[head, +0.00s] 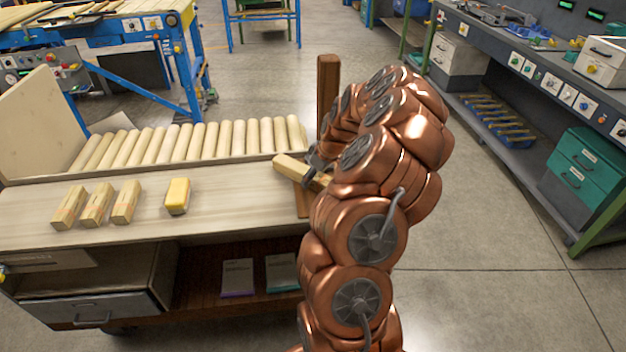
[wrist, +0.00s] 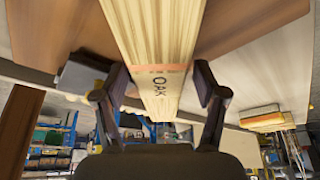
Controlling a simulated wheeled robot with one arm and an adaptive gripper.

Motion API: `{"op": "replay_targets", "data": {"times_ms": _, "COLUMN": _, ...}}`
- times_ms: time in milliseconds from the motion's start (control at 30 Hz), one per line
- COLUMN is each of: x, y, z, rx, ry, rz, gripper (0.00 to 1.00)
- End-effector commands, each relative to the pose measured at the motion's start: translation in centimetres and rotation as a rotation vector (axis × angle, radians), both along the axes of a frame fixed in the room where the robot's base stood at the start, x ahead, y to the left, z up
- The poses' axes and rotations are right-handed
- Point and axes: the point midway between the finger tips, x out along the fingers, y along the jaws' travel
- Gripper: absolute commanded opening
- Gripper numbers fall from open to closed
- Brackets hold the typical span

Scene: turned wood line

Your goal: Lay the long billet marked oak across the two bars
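My gripper (head: 316,172) is at the right end of the pale bench. In the wrist view its two dark fingers (wrist: 162,85) sit on either side of a long pale billet marked OAK (wrist: 160,30), close against its sides. The billet also shows in the head view (head: 288,166), slanting out from the fingers, apparently raised above the bench; its far part is behind my arm. A brown wooden strip (head: 301,203) beside the gripper may be one of the bars. I cannot make out two bars; my arm hides that area.
Three marked billets (head: 97,204) and a yellow block (head: 178,195) lie on the bench (head: 230,205). Several pale rollers (head: 190,143) line its back. A brown post (head: 328,85) stands behind my gripper. Floor to the right is clear up to a blue-grey workbench (head: 515,90).

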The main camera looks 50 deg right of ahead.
Motion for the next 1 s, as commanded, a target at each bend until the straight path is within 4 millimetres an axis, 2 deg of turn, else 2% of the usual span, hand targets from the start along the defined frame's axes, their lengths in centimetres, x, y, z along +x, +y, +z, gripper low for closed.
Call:
{"op": "replay_targets", "data": {"times_ms": 67, "x": 0.01, "y": 0.00, "z": 0.00, "rx": 0.000, "ry": 0.000, "rz": 0.000, "gripper": 0.59}}
{"op": "replay_targets", "data": {"times_ms": 633, "x": 0.02, "y": 0.00, "z": 0.02, "rx": 0.000, "ry": 0.000, "rz": 0.000, "gripper": 0.00}}
{"op": "replay_targets", "data": {"times_ms": 1000, "x": 0.05, "y": -0.01, "z": 0.14, "rx": -0.001, "ry": -0.001, "rz": 0.000, "gripper": 0.00}}
